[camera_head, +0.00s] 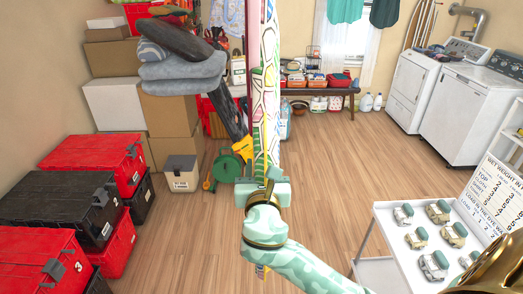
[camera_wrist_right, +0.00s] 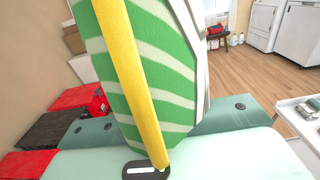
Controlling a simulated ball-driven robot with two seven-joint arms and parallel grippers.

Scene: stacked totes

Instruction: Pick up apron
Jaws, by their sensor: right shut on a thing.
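A long, narrow, multicoloured patterned apron (camera_head: 267,90) stands tall in the middle of the head view and runs out of the top edge. In the right wrist view the apron (camera_wrist_right: 165,60) fills the centre, green with pale stripes and a yellow band. My right gripper (camera_head: 266,190) is shut on its lower part. The gripper's (camera_wrist_right: 160,130) teal fingers show on either side of it in the wrist view. A small end shows below the gripper. My left gripper is not in view.
Red and black totes (camera_head: 75,220) are stacked at the left. Cardboard boxes (camera_head: 110,105) with grey cushions (camera_head: 180,72) stand behind. A white cart (camera_head: 385,245) with small items is at the right. White washing machines (camera_head: 445,100) stand behind it. Open wood floor (camera_head: 345,160) lies between.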

